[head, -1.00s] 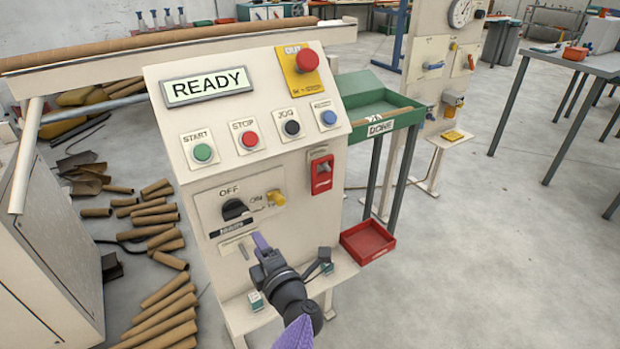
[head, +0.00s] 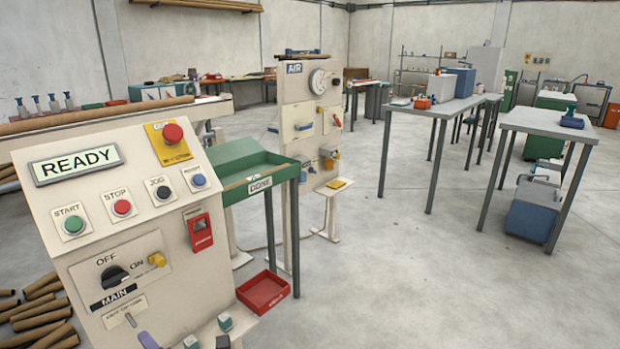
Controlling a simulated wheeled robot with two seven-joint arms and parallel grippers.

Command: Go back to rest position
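The winder's control panel (head: 140,215) stands at the left and its display (head: 76,165) reads READY. Below it are the green START (head: 74,225), red STOP (head: 122,207), black JOG (head: 163,193) and a blue button (head: 199,180). A black MAIN knob (head: 114,274) sits between OFF and ON labels. My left gripper is not in view.
A red bin (head: 264,291) and a green DONE tray (head: 243,172) stand right of the panel. Small teal-topped blocks (head: 225,322) lie at its foot. Brown tubes (head: 38,320) lie at lower left. An AIR panel (head: 308,125) stands behind.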

